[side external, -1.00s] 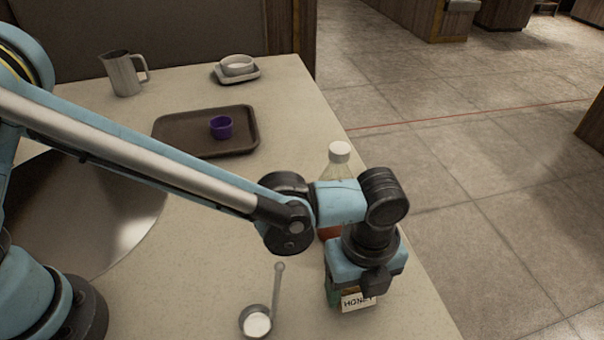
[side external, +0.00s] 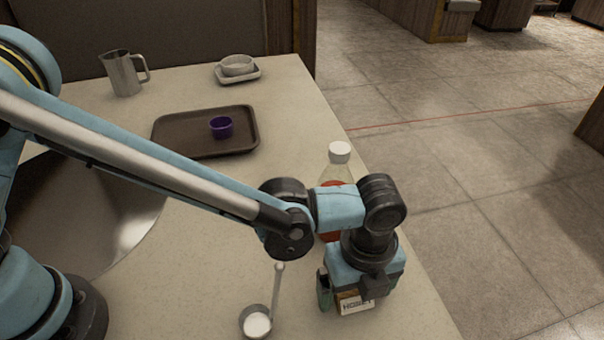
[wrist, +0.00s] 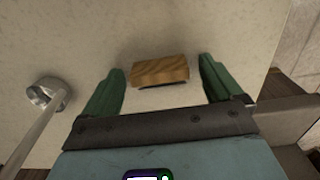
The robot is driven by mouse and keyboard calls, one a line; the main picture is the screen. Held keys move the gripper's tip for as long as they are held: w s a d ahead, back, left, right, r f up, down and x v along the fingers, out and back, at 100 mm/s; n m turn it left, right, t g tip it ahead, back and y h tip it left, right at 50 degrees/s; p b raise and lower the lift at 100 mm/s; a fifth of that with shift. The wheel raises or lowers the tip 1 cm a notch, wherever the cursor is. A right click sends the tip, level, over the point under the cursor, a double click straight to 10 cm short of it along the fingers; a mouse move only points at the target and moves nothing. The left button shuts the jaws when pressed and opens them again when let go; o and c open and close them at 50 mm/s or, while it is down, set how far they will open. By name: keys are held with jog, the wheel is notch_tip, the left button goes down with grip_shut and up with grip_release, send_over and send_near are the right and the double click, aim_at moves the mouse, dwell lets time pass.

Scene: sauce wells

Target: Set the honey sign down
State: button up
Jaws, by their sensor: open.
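The honey sign (side external: 357,304) is a small white card lettered HONEY with a wooden block. In the side view it stands on the counter under my gripper (side external: 343,291), near the counter's right edge. In the wrist view the sign's wooden block (wrist: 160,69) lies between the two green fingers of my gripper (wrist: 160,80). The fingers are spread, with a gap on each side of the block. My wrist hides part of the sign in the side view.
A bottle with a white cap (side external: 339,152) stands close behind my wrist. A small metal cup with a long handle (side external: 256,322) is to the left of the sign. A brown tray (side external: 175,139) holds a purple cup (side external: 221,127). A metal pitcher (side external: 123,75) stands farther back.

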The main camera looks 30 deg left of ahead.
notch_tip(320, 180, up, 12)
dwell(0.5)
